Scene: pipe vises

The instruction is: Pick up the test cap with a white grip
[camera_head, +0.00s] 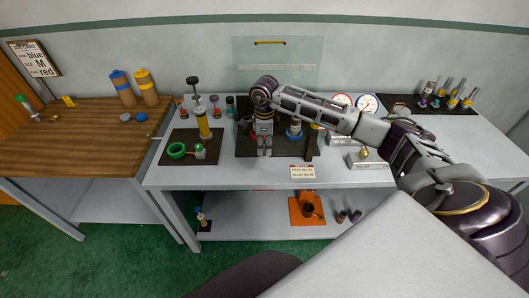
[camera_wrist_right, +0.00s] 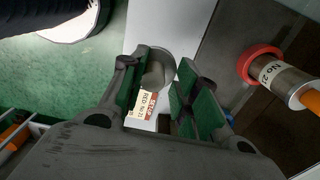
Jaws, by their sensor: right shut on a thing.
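My right gripper (camera_head: 264,150) points down over the dark mat at the middle of the grey bench. In the right wrist view, its green-padded fingers (camera_wrist_right: 166,88) are closed around a grey rounded piece (camera_wrist_right: 158,62), which I take to be the test cap. Its pale part shows between the pads; the fingers hide most of it, so I cannot confirm a white grip. Whether it touches the mat is unclear. My left gripper is not in view.

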